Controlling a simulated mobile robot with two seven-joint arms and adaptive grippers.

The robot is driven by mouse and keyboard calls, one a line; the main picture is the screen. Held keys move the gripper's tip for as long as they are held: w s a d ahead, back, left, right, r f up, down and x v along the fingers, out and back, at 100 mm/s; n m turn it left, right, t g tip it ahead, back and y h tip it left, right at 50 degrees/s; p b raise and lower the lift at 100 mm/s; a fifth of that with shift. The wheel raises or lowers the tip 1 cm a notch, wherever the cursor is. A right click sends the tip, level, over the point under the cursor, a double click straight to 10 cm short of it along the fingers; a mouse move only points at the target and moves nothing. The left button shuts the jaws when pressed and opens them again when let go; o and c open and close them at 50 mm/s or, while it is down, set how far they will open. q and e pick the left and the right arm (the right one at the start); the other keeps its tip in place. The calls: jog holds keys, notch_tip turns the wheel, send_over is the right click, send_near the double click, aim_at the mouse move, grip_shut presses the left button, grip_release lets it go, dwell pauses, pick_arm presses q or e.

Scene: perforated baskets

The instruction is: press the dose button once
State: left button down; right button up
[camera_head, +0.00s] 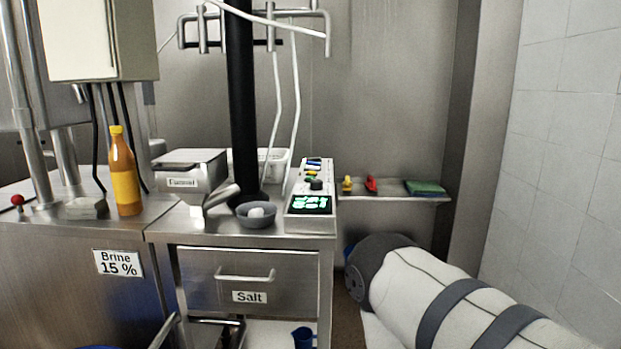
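A slim control panel (310,188) stands on the right end of the steel counter. It has a lit display with green digits (310,203), a dark knob (316,184), and small blue, green and yellow controls behind it. Their labels are too small to read, so I cannot tell which one is the dose button. A steel hopper (190,168) with a label and a white spout stands to the left of the panel. A grey bowl (257,218) with something white in it sits between them. My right arm reaches in from the lower right, but its gripper is not visible. My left gripper is not in view.
A black post rises behind the bowl. An orange bottle (124,175) stands on the left counter. A back shelf (390,196) holds yellow and red items and a green pad (425,187). The salt drawer (250,280) is shut. A blue cup (302,338) stands below.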

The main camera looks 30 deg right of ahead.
grip_shut()
dwell(1.1)
